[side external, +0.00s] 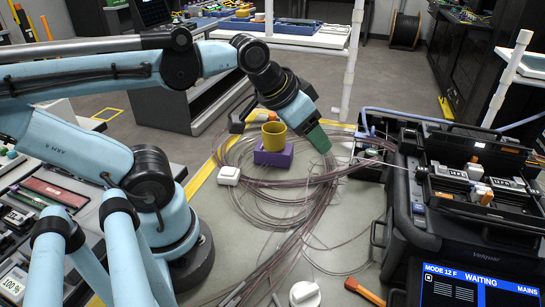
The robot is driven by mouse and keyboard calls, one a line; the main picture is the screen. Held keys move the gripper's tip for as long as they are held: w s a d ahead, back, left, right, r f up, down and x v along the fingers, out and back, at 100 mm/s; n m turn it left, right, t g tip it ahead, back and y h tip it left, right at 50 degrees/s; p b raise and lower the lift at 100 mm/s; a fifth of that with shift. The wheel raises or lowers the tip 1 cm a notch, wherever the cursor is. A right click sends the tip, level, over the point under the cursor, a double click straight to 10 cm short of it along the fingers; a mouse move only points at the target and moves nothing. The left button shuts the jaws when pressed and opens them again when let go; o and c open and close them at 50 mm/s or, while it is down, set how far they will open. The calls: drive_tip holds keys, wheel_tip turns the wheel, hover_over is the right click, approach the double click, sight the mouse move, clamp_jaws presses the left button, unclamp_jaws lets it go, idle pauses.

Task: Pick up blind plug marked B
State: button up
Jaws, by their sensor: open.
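No letter B is legible in the side external view, so I cannot tell which thing is the blind plug marked B. My gripper (321,143) has a green end and points down and right above the looped fibres. The gap between its fingers is too small to make out, and I see nothing held in it. A white round piece with a raised top (304,294) lies at the front edge of the view. A small white box (229,175) sits left of the loops. A yellow cup (273,136) stands on a purple block (273,155), left of my gripper.
Loose fibre loops (290,205) cover much of the grey worktop. The black splicer (460,195) stands at the right, its screen (480,288) reading "WAITING". An orange-handled tool (364,291) lies at the front. A white post (352,60) rises behind my gripper.

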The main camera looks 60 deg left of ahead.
drive_tip(key=w+a+n+t, duration=0.1)
drive_tip(key=w+a, duration=0.1)
drive_tip(key=a, duration=0.6)
drive_tip(key=w+a+n+t, duration=0.1)
drive_tip(key=w+a, duration=0.2)
drive_tip(key=a, duration=0.5)
drive_tip(key=s+a+n+t+y, duration=0.1)
drive_tip(key=s+a+y, duration=0.15)
drive_tip(key=a, duration=0.45)
drive_tip(key=s+a+n+t+y, duration=0.1)
drive_tip(key=s+a+y, duration=0.15)
drive_tip(key=a, duration=0.55)
approach(272, 114)
drive_tip(key=shift+t, duration=0.3)
drive_tip(key=x, duration=1)
drive_tip(key=shift+a+f, duration=0.1)
drive_tip(key=shift+f, duration=0.25)
